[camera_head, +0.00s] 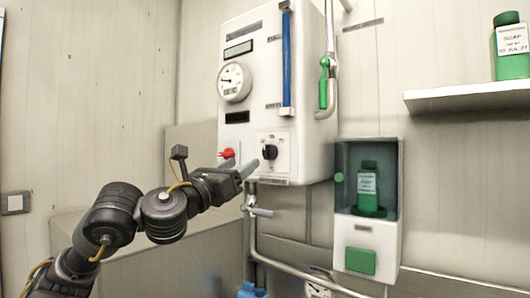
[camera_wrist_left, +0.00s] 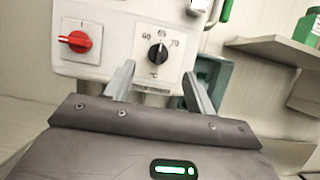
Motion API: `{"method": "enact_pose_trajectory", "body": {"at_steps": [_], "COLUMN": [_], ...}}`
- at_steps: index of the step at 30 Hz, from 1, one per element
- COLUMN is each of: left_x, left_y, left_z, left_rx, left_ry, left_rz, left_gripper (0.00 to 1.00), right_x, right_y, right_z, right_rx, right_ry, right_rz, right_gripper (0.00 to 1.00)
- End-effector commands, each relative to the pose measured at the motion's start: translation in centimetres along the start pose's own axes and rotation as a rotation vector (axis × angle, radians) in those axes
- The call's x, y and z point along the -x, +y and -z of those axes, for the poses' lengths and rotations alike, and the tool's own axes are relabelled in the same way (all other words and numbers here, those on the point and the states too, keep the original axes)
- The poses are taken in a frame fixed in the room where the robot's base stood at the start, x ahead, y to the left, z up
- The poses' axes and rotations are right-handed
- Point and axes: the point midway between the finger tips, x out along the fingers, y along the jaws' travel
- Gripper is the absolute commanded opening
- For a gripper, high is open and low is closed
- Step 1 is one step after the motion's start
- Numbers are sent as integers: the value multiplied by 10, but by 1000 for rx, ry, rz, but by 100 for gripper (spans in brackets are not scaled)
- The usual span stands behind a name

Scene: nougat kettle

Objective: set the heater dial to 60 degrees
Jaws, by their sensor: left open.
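The heater dial is a black knob (camera_head: 270,152) on a white square plate at the lower right of the white heater box (camera_head: 292,72). My left gripper (camera_head: 240,166) is open and empty, just below and left of the dial in the head view. In the left wrist view its two fingers (camera_wrist_left: 158,75) point up toward the dial plate, one on either side below the knob, apparently not touching it. My right gripper is not in view.
A red switch (camera_wrist_left: 76,41) sits left of the dial, partly behind my gripper in the head view. A round gauge (camera_head: 235,82) is above. Pipes and a valve (camera_head: 258,211) hang below the box. A soap dispenser (camera_head: 372,240) and a shelf (camera_head: 460,98) are right.

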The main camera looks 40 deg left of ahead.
Motion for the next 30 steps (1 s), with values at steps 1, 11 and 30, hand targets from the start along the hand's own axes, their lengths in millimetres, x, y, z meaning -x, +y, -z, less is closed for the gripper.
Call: {"method": "enact_pose_trajectory", "body": {"at_steps": [1, 11, 30], "left_x": [-4, -59, -106], "left_y": [0, 1, 2], "left_z": [0, -1, 0], "left_rx": [3, 8, 2], "left_ry": [2, 2, -1], "left_rz": [0, -3, -3], "left_gripper": [55, 55, 55], "right_x": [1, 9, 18], "right_y": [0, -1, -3], "right_z": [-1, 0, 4], "right_rx": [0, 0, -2], "right_ry": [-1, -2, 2], "right_rz": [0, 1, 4], "right_gripper": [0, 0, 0]}}
